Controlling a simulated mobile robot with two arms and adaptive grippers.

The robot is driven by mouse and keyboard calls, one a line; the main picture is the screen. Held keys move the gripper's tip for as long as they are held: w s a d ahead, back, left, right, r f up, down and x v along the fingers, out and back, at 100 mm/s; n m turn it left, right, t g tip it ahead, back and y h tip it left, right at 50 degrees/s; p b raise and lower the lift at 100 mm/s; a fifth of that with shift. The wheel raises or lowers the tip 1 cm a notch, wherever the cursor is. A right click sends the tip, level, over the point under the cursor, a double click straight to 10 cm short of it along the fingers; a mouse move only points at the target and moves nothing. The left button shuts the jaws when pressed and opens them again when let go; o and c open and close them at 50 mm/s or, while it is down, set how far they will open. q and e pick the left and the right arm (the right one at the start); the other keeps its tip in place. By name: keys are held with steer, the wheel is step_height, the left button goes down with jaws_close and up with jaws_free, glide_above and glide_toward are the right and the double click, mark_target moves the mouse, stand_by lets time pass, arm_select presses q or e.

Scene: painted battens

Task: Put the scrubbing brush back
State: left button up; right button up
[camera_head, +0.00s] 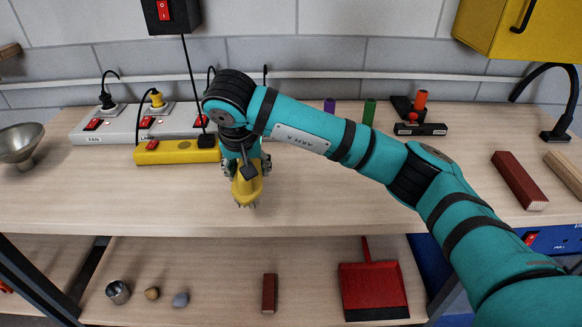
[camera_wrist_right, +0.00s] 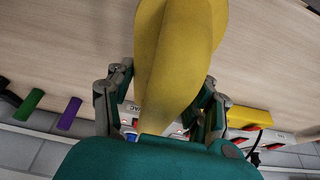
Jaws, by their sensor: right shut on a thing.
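The yellow scrubbing brush (camera_head: 246,190) is in my right gripper (camera_head: 246,168), over the front part of the workbench (camera_head: 330,205). Its short bristly end points down; I cannot tell whether it touches the bench top. In the right wrist view the brush's smooth yellow body (camera_wrist_right: 178,60) lies between the two fingers, which are closed on either side of it. Part of the brush is hidden by the gripper. My left gripper is not in view.
Power strips (camera_head: 122,124) and a yellow socket block (camera_head: 178,151) with cables stand behind the gripper. A red dustpan (camera_head: 373,282) and a dark red batten (camera_head: 269,293) lie on the lower shelf. A metal funnel (camera_head: 20,145) stands at left. The bench's front middle is clear.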

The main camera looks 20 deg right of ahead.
steer(key=d, duration=0.2)
steer(key=w+d, duration=0.1)
steer(key=d, duration=0.1)
steer(key=d+p, duration=0.1)
steer(key=d, duration=0.2)
steer(key=shift+w+f, duration=0.15)
steer(key=shift+f, duration=0.15)
steer(key=d, duration=0.3)
steer(key=shift+w+d+f+p, duration=0.1)
steer(key=shift+w+f+p, duration=0.1)
steer(key=shift+w+p, duration=0.15)
step_height(320, 180, down, 3)
steer(key=shift+r+p, duration=0.15)
steer(key=shift+p, duration=0.2)
steer(key=shift+f, duration=0.35)
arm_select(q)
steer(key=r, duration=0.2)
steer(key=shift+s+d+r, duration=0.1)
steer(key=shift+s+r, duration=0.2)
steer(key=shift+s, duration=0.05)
arm_select(e)
steer(key=shift+f, duration=0.15)
steer(key=o, duration=1.2)
